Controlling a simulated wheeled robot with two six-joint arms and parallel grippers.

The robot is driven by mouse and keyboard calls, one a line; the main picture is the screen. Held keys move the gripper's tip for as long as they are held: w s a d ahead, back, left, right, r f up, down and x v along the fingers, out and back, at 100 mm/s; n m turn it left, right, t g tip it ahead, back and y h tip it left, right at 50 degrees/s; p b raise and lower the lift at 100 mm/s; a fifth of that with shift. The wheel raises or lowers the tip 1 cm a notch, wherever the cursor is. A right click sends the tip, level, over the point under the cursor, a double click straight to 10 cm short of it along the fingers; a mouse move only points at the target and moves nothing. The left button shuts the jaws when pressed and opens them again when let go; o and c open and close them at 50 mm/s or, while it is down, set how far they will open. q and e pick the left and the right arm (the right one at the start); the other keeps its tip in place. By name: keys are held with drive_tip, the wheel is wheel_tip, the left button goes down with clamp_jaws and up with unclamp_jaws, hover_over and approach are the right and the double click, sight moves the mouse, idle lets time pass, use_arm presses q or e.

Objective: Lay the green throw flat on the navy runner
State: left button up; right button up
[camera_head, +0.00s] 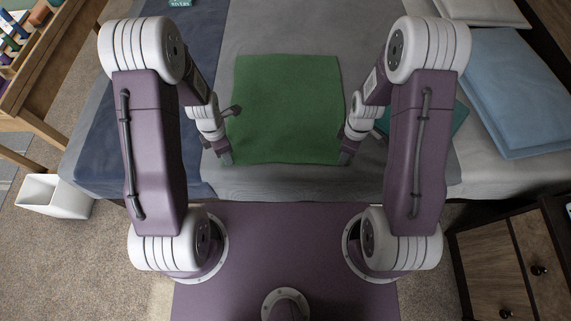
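The green throw (286,105) lies spread out and roughly square on the grey bed cover, between my two arms. The navy runner (112,140) covers the left side of the bed, to the left of the throw and apart from it. My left gripper (227,158) is at the throw's near left corner. My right gripper (344,158) is at its near right corner. The fingers are too small and partly hidden to tell whether either one is open or shut on the cloth.
A teal item (448,128) lies partly behind my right arm. Blue pillows (512,90) are at the right. A white bin (55,196) stands on the floor at left, and a wooden drawer unit (510,262) at the near right. The grey cover (290,30) beyond the throw is clear.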

use_arm(q)
clamp_jaws()
use_arm(e)
clamp_jaws()
use_arm(q)
drive_tip(key=shift+r, duration=0.15)
use_arm(e)
drive_tip(key=shift+r, duration=0.1)
